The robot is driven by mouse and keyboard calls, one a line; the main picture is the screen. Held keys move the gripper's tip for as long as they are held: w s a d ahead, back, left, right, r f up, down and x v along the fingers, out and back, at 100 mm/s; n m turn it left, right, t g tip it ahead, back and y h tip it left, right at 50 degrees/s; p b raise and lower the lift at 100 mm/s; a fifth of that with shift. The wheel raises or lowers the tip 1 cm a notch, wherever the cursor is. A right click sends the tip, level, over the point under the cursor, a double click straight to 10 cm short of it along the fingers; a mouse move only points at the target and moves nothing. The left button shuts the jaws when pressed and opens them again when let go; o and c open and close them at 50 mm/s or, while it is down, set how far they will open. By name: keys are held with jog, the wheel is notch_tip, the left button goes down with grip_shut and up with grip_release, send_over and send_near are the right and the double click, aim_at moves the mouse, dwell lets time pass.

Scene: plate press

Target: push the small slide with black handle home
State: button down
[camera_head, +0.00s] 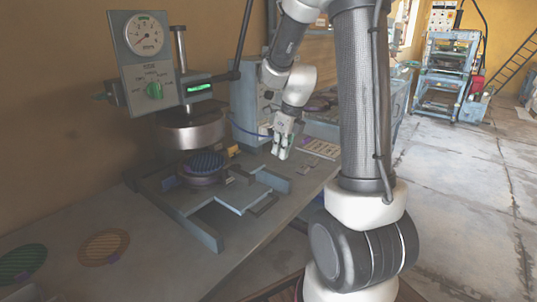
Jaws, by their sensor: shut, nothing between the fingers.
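The press stands on the left of the bench, with a gauge panel and a round metal head (192,132). Below the head, a dark blue ribbed round plate (207,161) sits on a round base. A small grey slide (238,196) lies in the rail frame in front of it, toward the bench's front edge. A dark bar, seemingly its black handle (265,205), shows at its near right end; details are too small to tell. My gripper (280,155) is shut and empty, pointing down above the bench, behind and right of the slide, apart from it.
Grey rails (199,229) flank the slide. A green disc (20,263) and a tan disc (104,247) lie on the bench at left. A grey control box (250,105) stands behind my gripper. Open floor lies to the right.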

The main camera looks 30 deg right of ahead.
aim_at(254, 166)
jog(key=w+f, duration=0.1)
jog(key=f, duration=0.2)
jog(key=w+a+f, duration=0.1)
jog(key=w+f, duration=0.1)
jog(key=f, duration=0.1)
jog(key=w+a+f, duration=0.1)
jog(key=f, duration=0.2)
jog(key=shift+w, duration=0.4)
jog(key=shift+w+a, duration=0.15)
jog(key=shift+w, duration=0.4)
jog(key=w, duration=0.1)
jog(key=w+a, duration=0.1)
jog(key=w, duration=0.1)
jog(key=w+a, duration=0.1)
jog(key=w, duration=0.1)
jog(key=shift+r, duration=0.1)
jog(key=shift+d, duration=0.1)
